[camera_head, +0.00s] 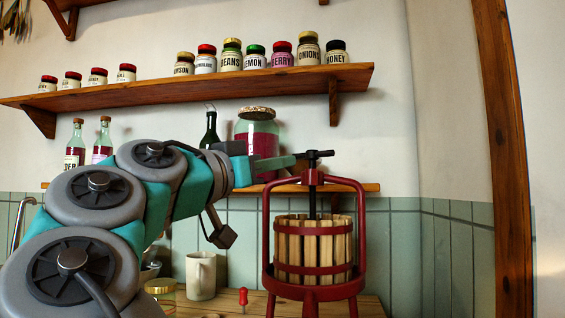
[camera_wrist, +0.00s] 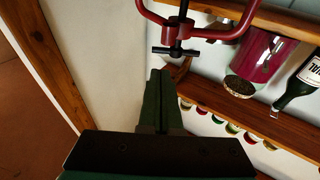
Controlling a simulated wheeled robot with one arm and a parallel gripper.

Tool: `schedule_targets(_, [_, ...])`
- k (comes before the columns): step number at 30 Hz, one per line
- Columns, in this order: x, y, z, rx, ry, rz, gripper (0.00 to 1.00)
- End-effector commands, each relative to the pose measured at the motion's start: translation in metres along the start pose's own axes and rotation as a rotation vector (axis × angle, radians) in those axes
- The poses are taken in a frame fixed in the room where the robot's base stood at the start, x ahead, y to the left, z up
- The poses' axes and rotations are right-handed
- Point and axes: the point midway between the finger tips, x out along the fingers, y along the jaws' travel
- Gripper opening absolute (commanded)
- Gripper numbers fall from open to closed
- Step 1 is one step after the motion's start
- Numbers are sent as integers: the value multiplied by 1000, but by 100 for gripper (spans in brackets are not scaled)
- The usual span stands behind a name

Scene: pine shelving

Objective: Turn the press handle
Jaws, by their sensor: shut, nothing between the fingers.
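The red fruit press (camera_head: 312,240) stands on the wooden counter, with a slatted wooden basket inside its red frame. Its dark T-shaped press handle (camera_head: 319,154) sits on top of the screw. The handle also shows in the wrist view (camera_wrist: 174,51), where the scene is upside down. My gripper (camera_head: 296,160) reaches in from the left at about handle height, its tips close to the handle's left end. In the wrist view my gripper (camera_wrist: 160,73) has its green fingers together with nothing between them, pointing just beside the handle. I cannot tell whether they touch it.
A large pink jar (camera_head: 257,138) and a dark bottle (camera_head: 210,132) stand on the lower shelf behind my arm. An upper shelf (camera_head: 200,88) holds several small jars. A cream mug (camera_head: 201,276) and a small red-handled item (camera_head: 243,298) are on the counter. The wall right of the press is clear.

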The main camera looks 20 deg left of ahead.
Motion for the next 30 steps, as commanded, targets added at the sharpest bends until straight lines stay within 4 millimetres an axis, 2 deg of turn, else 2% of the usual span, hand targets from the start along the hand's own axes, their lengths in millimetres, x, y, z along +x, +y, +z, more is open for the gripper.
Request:
schedule_targets(6, [45, 0, -1, -2, -3, 1, 0])
schedule_targets(15, [92, -1, -1, -2, -2, -2, 0])
schedule_targets(21, [104, -1, 0, -2, -1, -4, 0])
schedule_targets(30, [104, -1, 0, -2, 0, -3, 0])
